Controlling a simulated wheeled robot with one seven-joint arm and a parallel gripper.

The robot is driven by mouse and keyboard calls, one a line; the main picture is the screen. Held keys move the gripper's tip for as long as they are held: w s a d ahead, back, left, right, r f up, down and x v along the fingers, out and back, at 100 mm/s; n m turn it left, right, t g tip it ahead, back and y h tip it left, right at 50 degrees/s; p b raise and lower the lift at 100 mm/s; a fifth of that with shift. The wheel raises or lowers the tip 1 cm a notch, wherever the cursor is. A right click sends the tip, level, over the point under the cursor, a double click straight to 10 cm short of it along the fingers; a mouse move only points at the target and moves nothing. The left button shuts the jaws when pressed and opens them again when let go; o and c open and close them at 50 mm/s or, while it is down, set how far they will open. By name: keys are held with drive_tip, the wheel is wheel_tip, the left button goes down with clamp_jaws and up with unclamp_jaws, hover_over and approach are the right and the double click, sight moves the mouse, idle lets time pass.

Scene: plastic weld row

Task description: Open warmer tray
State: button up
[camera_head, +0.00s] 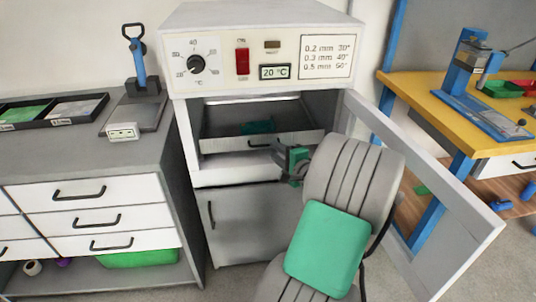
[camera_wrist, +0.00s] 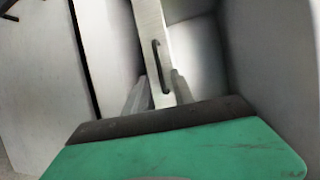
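The warmer (camera_head: 262,20) is a white cabinet with a knob, a red switch and a display reading 20 °C. Its door (camera_head: 455,235) stands swung open to the right. Inside the opening is the warmer tray (camera_head: 222,144), with a pale front and a dark bar handle; a green piece (camera_head: 258,127) shows behind that front. My gripper (camera_head: 281,157) is at the opening, just right of the handle. In the wrist view the handle (camera_wrist: 155,62) lies ahead of my gripper (camera_wrist: 158,76), whose fingers are apart and empty. Whether they touch the handle I cannot tell.
A grey bench (camera_head: 70,160) with drawers and a press stands at left. A yellow workbench (camera_head: 440,110) with a blue tool stands at right, behind the open door. A closed grey lower cupboard (camera_head: 245,225) is under the warmer opening. The open door is close to my arm.

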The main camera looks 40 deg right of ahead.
sight(267, 145)
drive_tip(key=x, duration=0.5)
drive_tip(key=shift+w+b, duration=0.15)
drive_tip(key=shift+b, duration=0.15)
drive_tip(key=shift+c, duration=0.2)
drive_tip(key=shift+a+f, duration=0.1)
clamp_jaws()
idle(0.8)
